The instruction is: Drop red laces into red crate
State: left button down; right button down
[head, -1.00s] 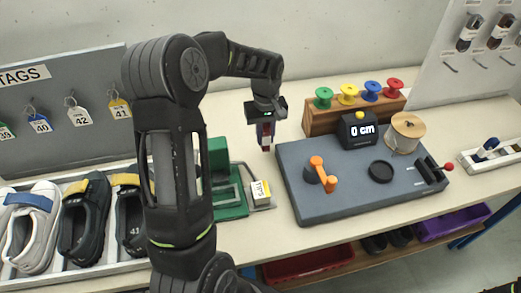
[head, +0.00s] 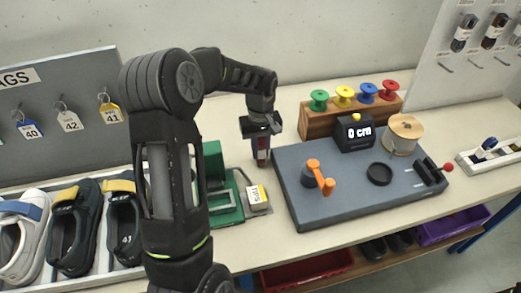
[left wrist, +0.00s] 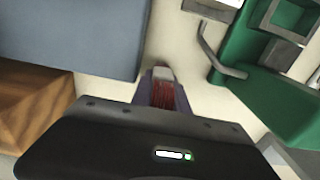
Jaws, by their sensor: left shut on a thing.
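My left gripper (head: 262,150) is shut on a bundle of red laces, and it points down above the table between the green fixture and the grey board. The red laces (left wrist: 163,95) show in the left wrist view between the fingers, with a pale band at the end. In the head view the laces (head: 262,143) are a small dark red strip, mostly hidden by the fingers. The red crate (head: 308,269) is on the shelf below the table's front edge, to the right of my arm. My right gripper is not in view.
A grey board (head: 350,200) with an orange crank (head: 320,177) stands right of the gripper. A green fixture (head: 222,190) stands to its left. A purple crate (head: 452,223) and dark shoes share the lower shelf. Shoes lie in a tray at left.

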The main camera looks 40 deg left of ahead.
pick_arm(q)
jog(key=c, duration=1.6)
grip_release()
jog(key=shift+f, duration=0.1)
jog(key=shift+o, duration=0.2)
notch_tip(320, 180, up, 7)
jog(key=p, duration=0.4)
jog(key=shift+p, duration=0.35)
jog(key=shift+r+p, duration=0.3)
jog(key=shift+r, duration=2.35)
jog(key=shift+o, duration=0.3)
